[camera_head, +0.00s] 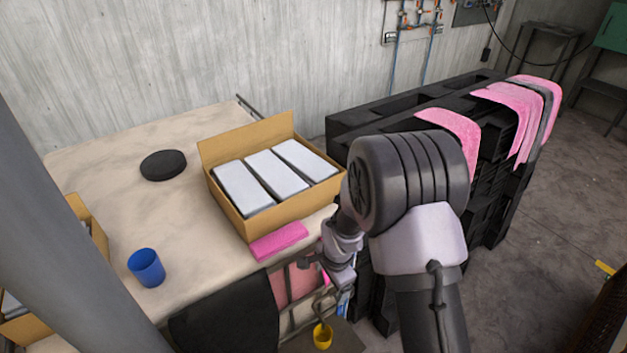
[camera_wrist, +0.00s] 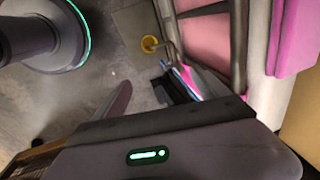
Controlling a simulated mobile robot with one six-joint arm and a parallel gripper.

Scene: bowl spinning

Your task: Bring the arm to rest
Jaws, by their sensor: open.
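My gripper (camera_head: 312,262) is beside the table's right front edge in the head view, near the pink folded cloth (camera_head: 278,241). It is open, with nothing seen between its fingers, though the fingers are small and partly hidden by my wrist. My arm is bent, with its large dark joint in front of the black crates. In the wrist view, the grey gripper body with a green light fills the bottom, and the floor and part of my base show beyond it.
A box of white packs (camera_head: 236,215), a blue cup (camera_head: 146,268) and a black disc (camera_head: 163,165) are on the table (camera_head: 110,150). Black crates (camera_head: 400,105) with pink cloths stand right. A small yellow cup (camera_head: 322,337) is low in front and in the wrist view (camera_wrist: 149,44).

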